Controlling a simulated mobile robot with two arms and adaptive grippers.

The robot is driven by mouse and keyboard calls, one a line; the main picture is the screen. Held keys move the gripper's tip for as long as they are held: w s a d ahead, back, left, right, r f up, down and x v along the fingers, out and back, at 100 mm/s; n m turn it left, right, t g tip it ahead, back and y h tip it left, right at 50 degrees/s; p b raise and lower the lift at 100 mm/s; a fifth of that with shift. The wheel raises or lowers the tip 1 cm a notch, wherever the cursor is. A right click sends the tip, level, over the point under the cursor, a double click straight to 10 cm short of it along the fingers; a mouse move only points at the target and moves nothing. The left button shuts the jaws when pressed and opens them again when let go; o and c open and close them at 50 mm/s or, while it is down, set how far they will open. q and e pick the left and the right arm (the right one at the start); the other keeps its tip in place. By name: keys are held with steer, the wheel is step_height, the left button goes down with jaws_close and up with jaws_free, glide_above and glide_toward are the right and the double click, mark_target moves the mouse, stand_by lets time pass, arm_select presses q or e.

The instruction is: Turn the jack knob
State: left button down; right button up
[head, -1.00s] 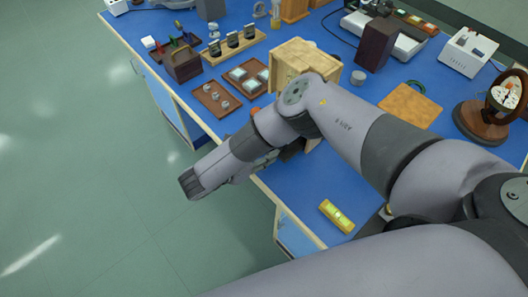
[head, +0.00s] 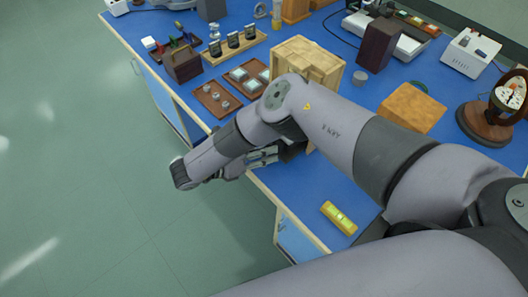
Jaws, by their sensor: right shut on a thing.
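My right gripper (head: 290,149) is at the front edge of the blue bench, in front of the wooden box. It is shut, with its fingertips mostly hidden beneath my forearm. The jack and its knob cannot be made out; the spot where the fingers close is covered by my arm. The pale wooden box (head: 309,60) stands on the bench just behind my right wrist, partly covered by it. My left gripper is not in view.
A yellow spirit level (head: 339,217) lies near the front edge. A tan block (head: 412,107) and a round instrument on a dark wooden base (head: 486,124) stand to the right. Brown trays (head: 216,99) lie left of the box. Open floor is at left.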

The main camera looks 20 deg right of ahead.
steer(key=shift+w, duration=0.1)
steer(key=o, duration=1.2)
steer(key=shift+a, duration=0.1)
steer(key=v, duration=0.7)
steer(key=shift+a+r, duration=0.1)
steer(key=shift+a, duration=0.1)
